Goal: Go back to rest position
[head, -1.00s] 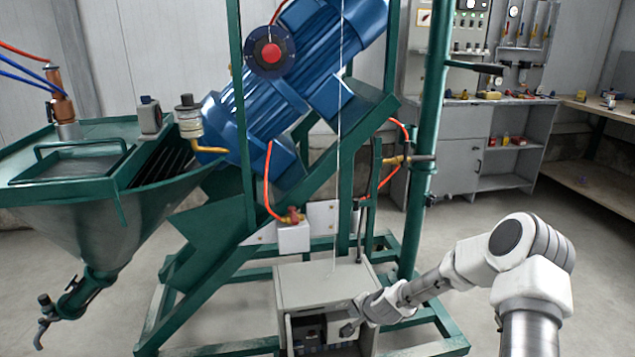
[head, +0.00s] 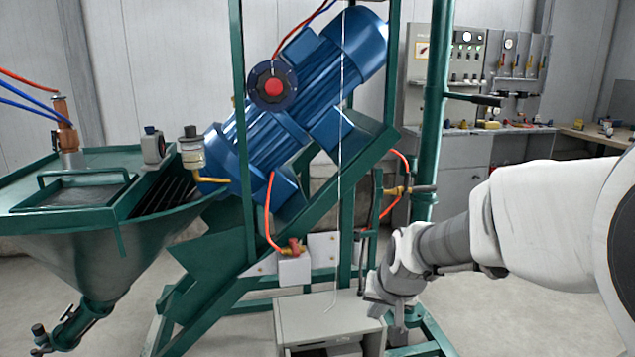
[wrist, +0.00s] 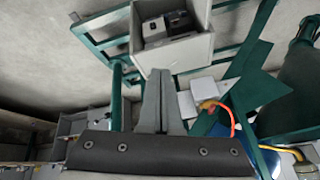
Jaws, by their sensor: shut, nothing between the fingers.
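My gripper (head: 385,312) shows in the head view at the lower middle right, beside the upper right corner of the grey cabinet (head: 325,318). I cannot tell from this view whether it touches the cabinet. In the wrist view my gripper (wrist: 160,75) has its fingers together with nothing between them. The open front of the cabinet (wrist: 200,50) lies beyond the fingertips there, with dark items inside. My white and grey arm reaches in from the right edge of the head view.
A green frame (head: 240,245) carries a blue motor (head: 290,105). A green post (head: 432,120) with a handle stands close to my arm. A hopper (head: 90,250) is at left. A workbench (head: 465,160) stands at the back right. Bare floor lies at lower right.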

